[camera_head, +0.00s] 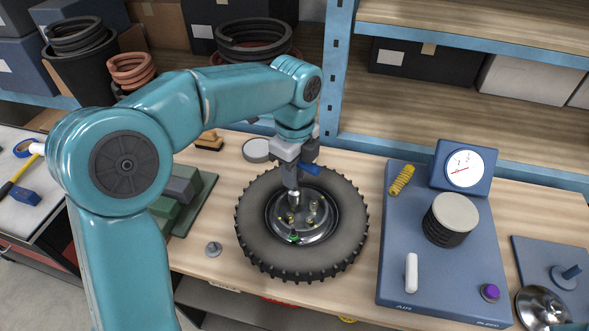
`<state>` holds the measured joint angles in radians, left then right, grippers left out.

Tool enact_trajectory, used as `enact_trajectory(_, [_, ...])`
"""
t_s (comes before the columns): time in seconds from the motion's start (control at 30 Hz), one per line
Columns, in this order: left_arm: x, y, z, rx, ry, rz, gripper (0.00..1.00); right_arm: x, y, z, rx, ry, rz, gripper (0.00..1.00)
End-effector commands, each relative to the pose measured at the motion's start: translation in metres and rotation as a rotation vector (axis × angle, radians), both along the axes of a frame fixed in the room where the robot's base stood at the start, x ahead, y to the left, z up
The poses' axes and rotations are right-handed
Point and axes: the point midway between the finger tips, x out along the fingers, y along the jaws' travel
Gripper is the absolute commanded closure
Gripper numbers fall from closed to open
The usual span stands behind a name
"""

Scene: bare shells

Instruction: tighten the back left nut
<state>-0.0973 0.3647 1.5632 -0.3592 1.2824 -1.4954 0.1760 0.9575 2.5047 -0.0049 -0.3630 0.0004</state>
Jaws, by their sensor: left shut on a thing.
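A wheel with a knobbly black tyre (258,250) lies flat on the wooden bench. Its shiny metal hub (318,232) faces up, with several brass-coloured nuts, such as one nut (312,206) on the right side. A small green spot shows at the hub's front. My left gripper (294,168) is above the back of the wheel, pointing down and shut on an upright grey tool (293,190) with a blue part beside it. The tool's lower end is over the hub's back left area and hides what is under it; I cannot tell if it touches the nut. My right gripper is out of view.
A blue panel (400,265) with a gauge (464,168), black bellows and a yellow spring stands right of the wheel. A blue shelf post (337,70) rises behind. Green blocks (183,190) sit left.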

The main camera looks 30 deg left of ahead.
Motion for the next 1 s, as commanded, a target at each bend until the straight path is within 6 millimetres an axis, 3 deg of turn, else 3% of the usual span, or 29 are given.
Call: enact_trajectory(1.0, [-0.0001, 0.0003, -0.0066, 0.000, -0.001, 0.000, 1.00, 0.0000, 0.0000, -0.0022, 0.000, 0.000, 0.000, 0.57])
